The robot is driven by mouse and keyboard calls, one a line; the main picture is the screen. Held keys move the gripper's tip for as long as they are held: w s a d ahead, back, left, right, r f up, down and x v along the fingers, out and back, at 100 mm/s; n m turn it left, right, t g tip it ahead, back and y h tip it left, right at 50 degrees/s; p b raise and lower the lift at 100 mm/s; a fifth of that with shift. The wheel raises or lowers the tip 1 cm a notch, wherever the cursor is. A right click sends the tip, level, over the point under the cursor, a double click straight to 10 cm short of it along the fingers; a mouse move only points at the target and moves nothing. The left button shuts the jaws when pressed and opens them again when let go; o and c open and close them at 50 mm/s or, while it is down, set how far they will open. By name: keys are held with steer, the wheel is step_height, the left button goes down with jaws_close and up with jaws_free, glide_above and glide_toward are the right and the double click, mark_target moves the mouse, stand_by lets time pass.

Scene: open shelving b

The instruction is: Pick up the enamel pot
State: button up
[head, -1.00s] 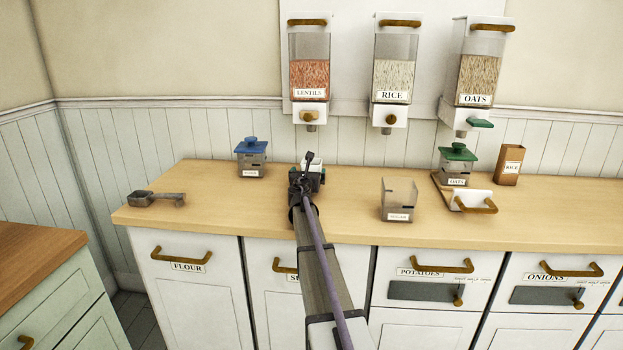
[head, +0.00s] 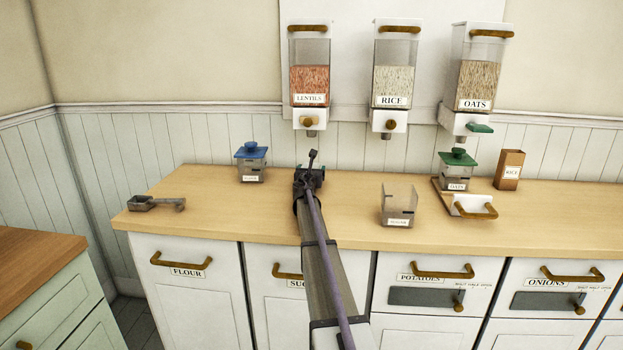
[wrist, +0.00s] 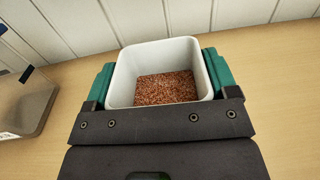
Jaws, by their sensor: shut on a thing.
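The enamel pot (wrist: 122,79) is a white, square, open-topped vessel with reddish-brown grains in it. It fills the middle of the wrist view. My gripper (wrist: 160,78) is shut on the pot, with a green finger pressed against each side. In the head view my gripper (head: 310,176) is over the counter, below and near the lentils dispenser. My arm and gripper hide the pot there. I cannot tell whether its base touches the counter.
On the wooden counter (head: 345,190), a blue-lidded jar (head: 250,172) stands left of my gripper, with a scoop (head: 155,203) farther left. A clear open container (head: 398,208) stands to the right. The lentils dispenser (head: 310,85) hangs on the wall above.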

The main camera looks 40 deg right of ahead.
steer(key=shift+c, duration=0.8)
